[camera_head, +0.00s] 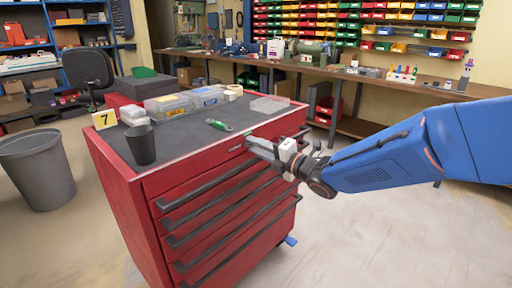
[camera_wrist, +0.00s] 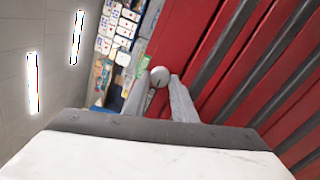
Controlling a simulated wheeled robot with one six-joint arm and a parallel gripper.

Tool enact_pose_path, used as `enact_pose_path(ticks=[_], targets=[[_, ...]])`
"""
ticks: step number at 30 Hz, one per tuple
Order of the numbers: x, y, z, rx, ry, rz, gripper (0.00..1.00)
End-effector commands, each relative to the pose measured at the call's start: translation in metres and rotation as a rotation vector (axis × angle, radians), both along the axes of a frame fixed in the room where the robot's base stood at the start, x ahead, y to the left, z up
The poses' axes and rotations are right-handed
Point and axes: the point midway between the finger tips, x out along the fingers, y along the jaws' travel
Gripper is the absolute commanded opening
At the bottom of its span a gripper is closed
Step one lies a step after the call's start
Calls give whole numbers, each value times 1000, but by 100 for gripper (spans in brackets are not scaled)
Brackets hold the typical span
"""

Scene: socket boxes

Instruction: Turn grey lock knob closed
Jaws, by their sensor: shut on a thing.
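The grey lock knob (camera_wrist: 158,77) shows in the wrist view as a small round piece on the red cabinet front, with a dark slot line on its face. My gripper (camera_wrist: 160,80) has one finger on each side of it and is shut on it. In the head view my gripper (camera_head: 250,144) reaches from the right to the upper front of the red tool cabinet (camera_head: 118,205), just under its top edge. There the fingers hide the knob. I cannot tell the knob's exact turn angle.
The cabinet top holds a black cup (camera_head: 141,146), a yellow number 7 sign (camera_head: 104,120), clear boxes (camera_head: 168,106) and a green-handled tool (camera_head: 219,125). Dark drawer handles (camera_head: 218,183) run below my gripper. A grey bin (camera_head: 38,172) stands left. Floor at the right front is clear.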

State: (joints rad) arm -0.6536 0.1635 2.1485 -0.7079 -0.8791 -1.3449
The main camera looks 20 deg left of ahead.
Motion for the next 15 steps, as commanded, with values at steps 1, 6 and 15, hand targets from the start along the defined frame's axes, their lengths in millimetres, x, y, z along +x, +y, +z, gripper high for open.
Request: enact_pose_path(ticks=[1, 6, 15], targets=[[-1, 0, -2, -4, 1, 1, 2], [-1, 0, -3, -5, 0, 1, 2], [-1, 0, -2, -5, 0, 1, 43]])
